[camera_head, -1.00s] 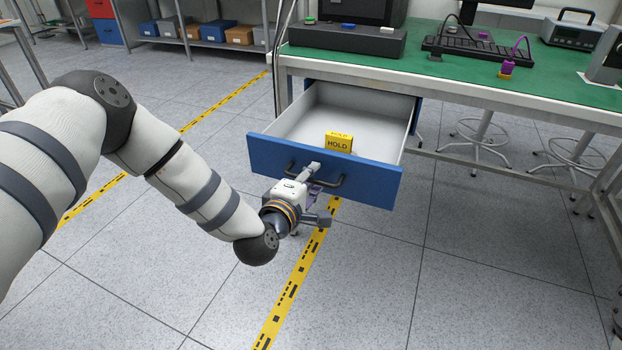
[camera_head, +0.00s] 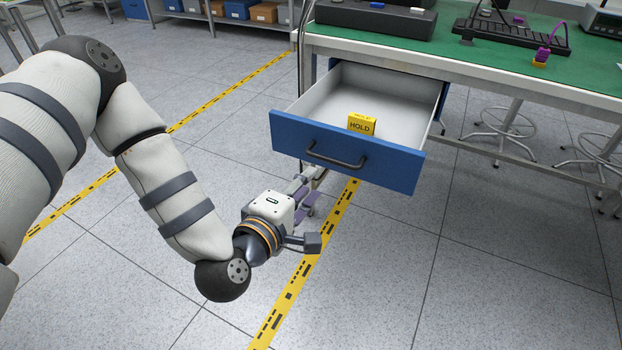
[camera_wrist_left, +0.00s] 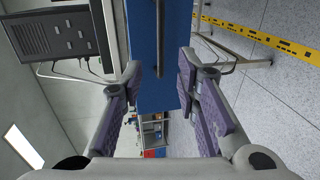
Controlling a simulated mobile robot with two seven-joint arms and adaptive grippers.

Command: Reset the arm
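My left gripper (camera_head: 306,196) is below and in front of the open drawer, clear of its handle (camera_head: 336,156). In the left wrist view its two purple-padded fingers (camera_wrist_left: 157,100) are spread apart with nothing between them. The blue drawer front (camera_head: 390,167) and its dark handle show ahead of the fingers in that view (camera_wrist_left: 160,45). The drawer is pulled out from under the bench, and a yellow box marked HOLD (camera_head: 361,125) stands inside it near the front. My right gripper is not in view.
A shelf with boxes (camera_head: 235,10) is at the back. The floor around my left arm is clear.

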